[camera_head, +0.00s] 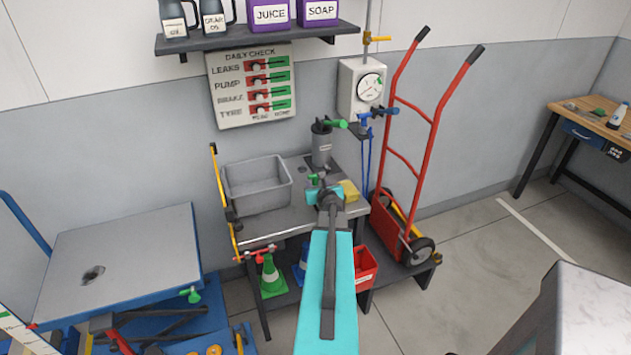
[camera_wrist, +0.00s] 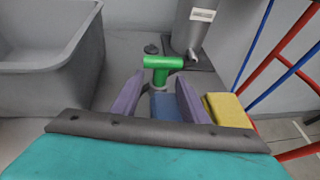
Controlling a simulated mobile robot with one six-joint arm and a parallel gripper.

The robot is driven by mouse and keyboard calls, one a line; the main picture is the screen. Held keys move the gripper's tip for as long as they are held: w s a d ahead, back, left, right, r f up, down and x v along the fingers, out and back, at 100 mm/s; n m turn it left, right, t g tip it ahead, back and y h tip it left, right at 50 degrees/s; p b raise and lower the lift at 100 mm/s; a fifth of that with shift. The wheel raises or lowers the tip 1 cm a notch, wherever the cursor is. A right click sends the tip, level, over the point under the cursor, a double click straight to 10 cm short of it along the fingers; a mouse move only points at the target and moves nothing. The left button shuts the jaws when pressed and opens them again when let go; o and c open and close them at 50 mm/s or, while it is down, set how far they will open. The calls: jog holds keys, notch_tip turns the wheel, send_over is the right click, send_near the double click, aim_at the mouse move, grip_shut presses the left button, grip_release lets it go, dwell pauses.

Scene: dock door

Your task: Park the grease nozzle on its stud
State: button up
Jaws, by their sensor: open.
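A green T-shaped piece (camera_wrist: 163,64) stands upright on the grey bench, with a pale collar and a blue part (camera_wrist: 166,106) below it. It looks like the grease nozzle, but no label confirms this. In the head view its green top (camera_head: 313,180) shows just beyond my gripper (camera_head: 327,192). In the wrist view my gripper (camera_wrist: 160,80) is open, its two purple fingers on either side of the blue part. I cannot tell whether they touch it. A small dark round piece (camera_wrist: 151,49) lies behind the green top; I cannot tell whether it is the stud.
A grey bin (camera_head: 257,186) stands left on the bench. A grey canister (camera_head: 322,146) stands behind, and a yellow block (camera_wrist: 227,110) is close to the right finger. A red hand truck (camera_head: 433,130) stands to the right. Open floor (camera_head: 490,250) lies beyond it.

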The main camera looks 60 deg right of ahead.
aim_at(316, 183)
jog(key=shift+x, duration=1.6)
jog(key=shift+f, duration=0.1)
jog(key=shift+c, duration=0.4)
grip_shut()
jog(key=shift+p, duration=0.45)
